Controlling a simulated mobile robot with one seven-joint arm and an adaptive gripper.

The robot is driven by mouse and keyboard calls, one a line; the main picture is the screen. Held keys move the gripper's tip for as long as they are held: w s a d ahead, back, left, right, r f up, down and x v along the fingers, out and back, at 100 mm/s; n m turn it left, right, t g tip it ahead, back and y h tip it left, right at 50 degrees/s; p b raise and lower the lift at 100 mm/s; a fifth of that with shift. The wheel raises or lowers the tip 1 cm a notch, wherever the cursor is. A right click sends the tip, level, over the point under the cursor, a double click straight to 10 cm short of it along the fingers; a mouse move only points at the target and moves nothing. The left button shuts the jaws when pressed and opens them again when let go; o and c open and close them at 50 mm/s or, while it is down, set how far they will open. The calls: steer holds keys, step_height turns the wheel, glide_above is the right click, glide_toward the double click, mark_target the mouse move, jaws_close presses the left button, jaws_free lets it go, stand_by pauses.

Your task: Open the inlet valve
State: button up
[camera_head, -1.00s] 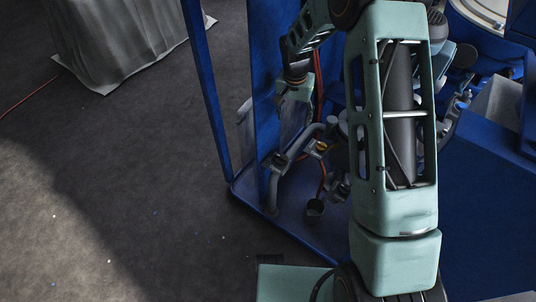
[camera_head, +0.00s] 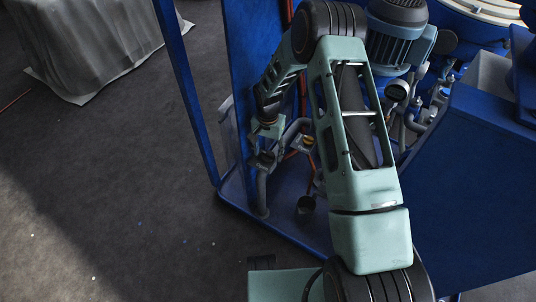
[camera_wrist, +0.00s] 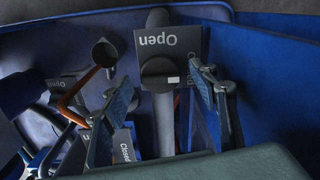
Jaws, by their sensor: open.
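A grey pipe (camera_wrist: 164,125) with a dark round valve part (camera_wrist: 160,72) shows in the wrist view, with a small white mark on the part. A sign reading "Open" (camera_wrist: 168,41), upside down in this view, is just beyond it. A second sign reading "Closed" (camera_wrist: 125,147) lies lower left, partly hidden by a finger. My gripper (camera_wrist: 163,80) is open, one finger on each side of the dark part; contact cannot be told. In the head view my gripper (camera_head: 264,156) is small, low at the pipework inside the blue frame. Which part is the inlet valve handle is unclear.
A blue frame post (camera_head: 186,90) stands left of my arm. A motor (camera_head: 397,38) stands behind.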

steer(key=shift+f, duration=0.35)
steer(key=shift+c, duration=0.6)
steer(key=c, duration=1)
steer(key=shift+c, duration=0.2)
